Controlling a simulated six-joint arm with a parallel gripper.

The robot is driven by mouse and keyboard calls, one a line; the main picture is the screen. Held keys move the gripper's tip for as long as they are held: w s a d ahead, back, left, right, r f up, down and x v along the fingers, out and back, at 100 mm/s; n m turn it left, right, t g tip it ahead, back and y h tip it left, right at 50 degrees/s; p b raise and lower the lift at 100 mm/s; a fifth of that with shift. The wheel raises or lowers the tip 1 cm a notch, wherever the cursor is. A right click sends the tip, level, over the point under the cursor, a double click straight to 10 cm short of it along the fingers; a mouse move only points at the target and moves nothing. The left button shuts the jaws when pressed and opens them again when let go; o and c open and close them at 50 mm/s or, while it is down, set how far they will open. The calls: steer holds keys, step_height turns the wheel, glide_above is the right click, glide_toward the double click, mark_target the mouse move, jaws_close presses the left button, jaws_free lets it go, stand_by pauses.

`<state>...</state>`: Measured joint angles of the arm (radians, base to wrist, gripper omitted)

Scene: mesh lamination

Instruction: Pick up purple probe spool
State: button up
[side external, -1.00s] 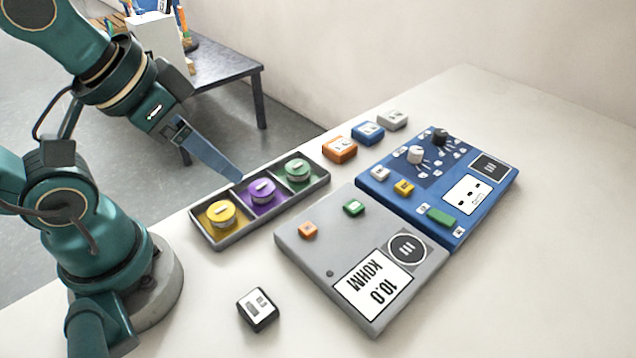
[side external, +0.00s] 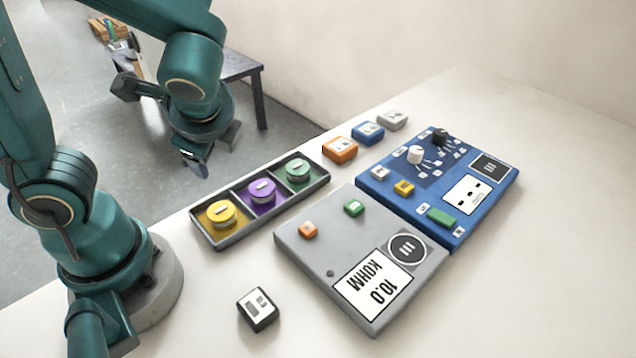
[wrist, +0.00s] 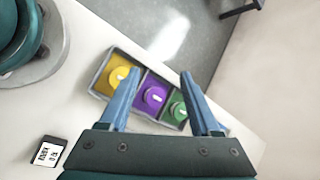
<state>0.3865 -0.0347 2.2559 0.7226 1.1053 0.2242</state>
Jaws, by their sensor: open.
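The purple probe spool (side external: 262,191) sits in the middle compartment of a dark three-part tray (side external: 222,244). The yellow spool (side external: 221,214) is in the compartment on its left and the green spool (side external: 298,171) on its right. In the wrist view, the purple spool (wrist: 154,97) shows between the two blue fingers of my gripper (wrist: 156,98), which are apart and empty. In the side view my gripper is up behind the tray, clear of the spools, and its fingers are mostly hidden by the wrist.
A grey panel (side external: 345,215) reading 10.0 KOHM and a blue panel (side external: 470,225) with knobs lie right of the tray. Orange (side external: 339,149), blue (side external: 368,132) and grey (side external: 392,119) blocks stand behind. A black block (side external: 258,309) is in front. The right of the table is clear.

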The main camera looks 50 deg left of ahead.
mark_target(262, 186)
steer(key=w+d+f+m+t+y, duration=0.1)
steer(key=f+m, duration=0.1)
steer(key=m, duration=0.2)
steer(key=w+d+f+m+t+y, duration=0.1)
steer(key=d+f+m+t, duration=0.1)
steer(key=f+m, duration=0.1)
steer(key=w+d+f+m+t+y, duration=0.1)
steer(key=w+d+f+m, duration=0.1)
steer(key=m, duration=0.3)
steer(key=shift+d+f+m, duration=0.2)
steer(key=shift+f+m, duration=0.05)
steer(key=shift+m, duration=0.05)
steer(key=shift+s+d+f, duration=0.1)
steer(key=shift+s+f, duration=0.1)
steer(key=shift+f, duration=0.05)
steer(key=shift+f+m+t, duration=0.1)
steer(key=shift+m+t, duration=0.2)
steer(key=shift+t, duration=0.1)
steer(key=shift+x, duration=2.4)
jaws_close()
steer(key=shift+r, duration=0.25)
